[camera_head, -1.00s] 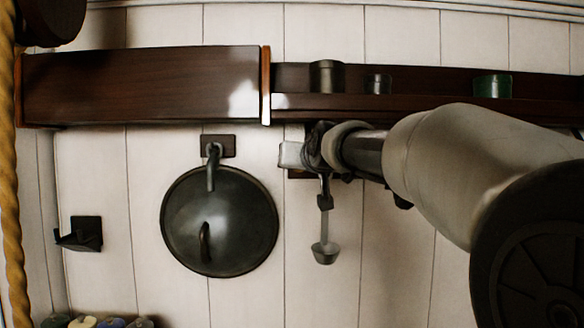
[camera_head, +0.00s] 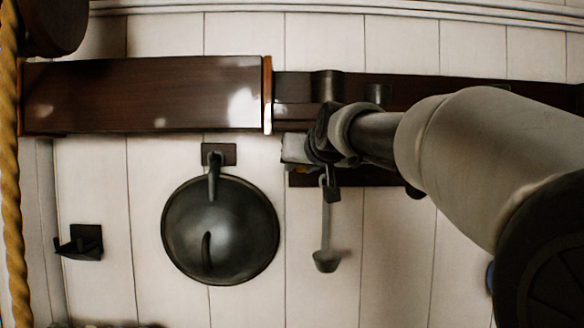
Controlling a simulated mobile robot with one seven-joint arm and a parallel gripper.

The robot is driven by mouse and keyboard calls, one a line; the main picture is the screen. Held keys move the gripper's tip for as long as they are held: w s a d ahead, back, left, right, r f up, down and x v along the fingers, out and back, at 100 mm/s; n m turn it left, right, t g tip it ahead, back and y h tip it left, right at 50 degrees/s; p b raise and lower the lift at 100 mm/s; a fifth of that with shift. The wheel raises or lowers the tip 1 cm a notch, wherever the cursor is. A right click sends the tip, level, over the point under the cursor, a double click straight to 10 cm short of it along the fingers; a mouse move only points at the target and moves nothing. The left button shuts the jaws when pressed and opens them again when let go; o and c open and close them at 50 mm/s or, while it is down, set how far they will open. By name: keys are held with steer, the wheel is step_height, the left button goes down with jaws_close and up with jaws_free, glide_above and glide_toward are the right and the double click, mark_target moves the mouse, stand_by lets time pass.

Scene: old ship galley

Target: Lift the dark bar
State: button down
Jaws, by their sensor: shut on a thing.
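The dark bar (camera_head: 293,112) seems to be the long brown rail along the front of the open wall shelf. It runs level from the cupboard's light edge toward the right, where my arm hides much of it. My gripper (camera_head: 302,148) is at the bar's lower edge, just right of the cupboard. The gripper is shut. Its grip is mostly hidden behind my wrist, and I cannot see a gap opening between the bar and the shelf.
A dark wooden cupboard (camera_head: 145,95) adjoins the shelf on the left. Two dark cups (camera_head: 326,85) (camera_head: 377,94) stand behind the bar. A round lid (camera_head: 220,232) and a ladle (camera_head: 326,240) hang below. A dark bracket (camera_head: 82,243) and a rope (camera_head: 10,180) are at the left.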

steer(key=shift+s+r, duration=0.2)
steer(key=shift+r, duration=0.9)
steer(key=c, duration=1.8)
jaws_free()
steer(key=o, duration=0.3)
steer(key=shift+s+r, duration=0.15)
steer(key=shift+s, duration=0.1)
steer(key=shift+o, duration=0.2)
steer(key=shift+w+f, duration=0.25)
steer(key=shift+f, duration=0.1)
steer(key=shift+s, duration=0.3)
steer(key=b+v, duration=0.3)
steer(key=v, duration=1.3)
steer(key=shift+s, duration=0.45)
steer(key=shift+d+f, duration=0.1)
